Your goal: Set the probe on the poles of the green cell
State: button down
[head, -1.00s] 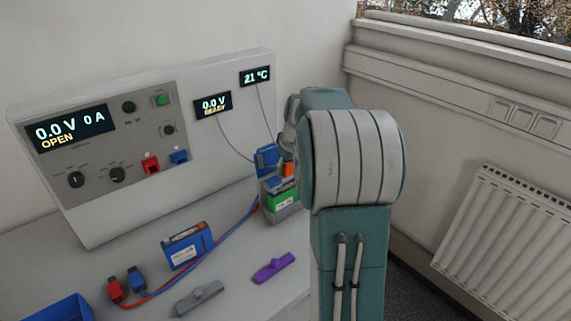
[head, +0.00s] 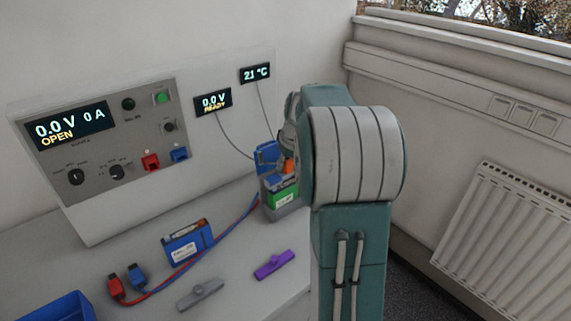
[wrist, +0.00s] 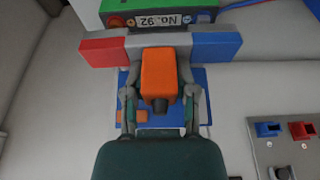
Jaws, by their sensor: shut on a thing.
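The green cell (head: 284,196) sits upright in a grey holder (head: 288,211) at the bench's right. In the wrist view the green cell (wrist: 160,5) is at the top edge, its "No. 92" label upside down. The probe has an orange block (wrist: 159,75) and a blue part behind it; its orange part (head: 288,167) shows close above the cell in the head view. My gripper (wrist: 160,105) is shut on the probe, one finger on each side. My arm hides part of it in the head view. I cannot tell whether the probe touches the poles.
A blue cell (head: 187,245) stands on the bench. Red and blue plugs (head: 127,281), a grey bar (head: 200,293), a purple bar (head: 274,264) and a blue bin (head: 58,308) lie in front. The cycler panel (head: 105,140) stands behind, reading 0.0 V, OPEN.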

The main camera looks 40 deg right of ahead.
jog(key=shift+f, duration=0.6)
dwell(0.7)
dwell(0.5)
jog(key=shift+r, duration=3.55)
